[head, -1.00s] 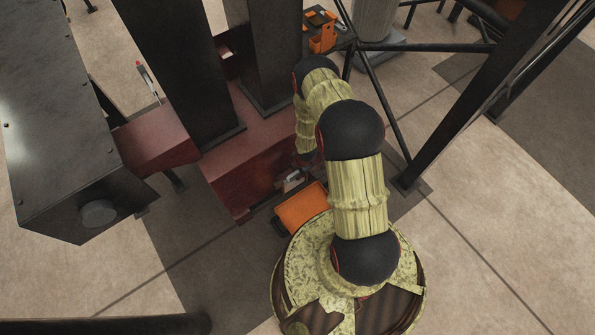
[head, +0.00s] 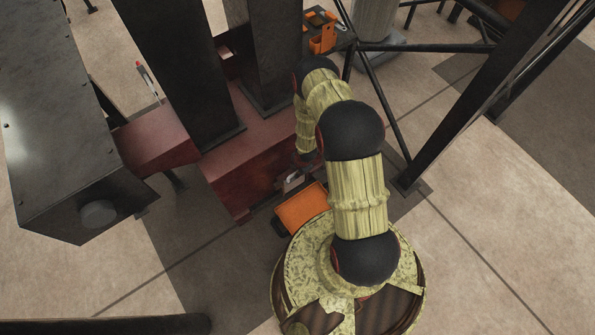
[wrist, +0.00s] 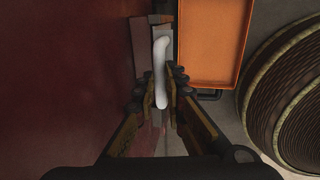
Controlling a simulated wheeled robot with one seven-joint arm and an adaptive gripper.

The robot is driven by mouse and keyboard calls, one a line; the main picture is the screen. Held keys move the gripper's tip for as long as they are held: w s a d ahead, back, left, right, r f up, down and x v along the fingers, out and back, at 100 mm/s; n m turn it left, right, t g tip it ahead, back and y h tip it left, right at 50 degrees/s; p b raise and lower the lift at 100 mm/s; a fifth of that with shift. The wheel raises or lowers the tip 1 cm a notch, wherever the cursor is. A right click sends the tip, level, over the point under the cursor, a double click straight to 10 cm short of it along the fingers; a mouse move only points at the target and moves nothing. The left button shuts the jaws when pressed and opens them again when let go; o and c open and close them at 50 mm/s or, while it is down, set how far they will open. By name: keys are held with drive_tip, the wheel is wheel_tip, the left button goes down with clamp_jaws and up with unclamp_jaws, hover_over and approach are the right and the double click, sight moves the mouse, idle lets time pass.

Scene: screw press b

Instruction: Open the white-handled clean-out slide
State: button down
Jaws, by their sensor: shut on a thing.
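The white handle (wrist: 160,72) of the clean-out slide shows in the wrist view as an upright bar beside the dark red press base. My gripper (wrist: 161,88) has its two fingers closed around the handle's near part. The grey slide body (wrist: 140,42) sits behind and beside the handle, partly hidden by it. How far the slide stands out from the base is hard to tell.
An orange tray (wrist: 214,45) lies close to the right of the handle; it also shows in the head view (head: 301,207). The red press base (head: 243,173) stands close on the left. A dark frame leg (head: 440,130) rises right of my arm.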

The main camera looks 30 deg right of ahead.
drive_tip(key=w+p+v, duration=0.1)
drive_tip(key=p+v, duration=0.3)
drive_tip(key=v, duration=0.4)
drive_tip(key=shift+w+r+p, duration=0.35)
drive_tip(key=shift+r+p, duration=0.05)
drive_tip(key=shift+r, duration=0.2)
drive_tip(key=c, duration=2)
unclamp_jaws()
drive_tip(key=shift+o, duration=0.8)
drive_tip(key=v, duration=1.1)
drive_tip(key=shift+r, duration=0.4)
drive_tip(key=shift+s, duration=0.15)
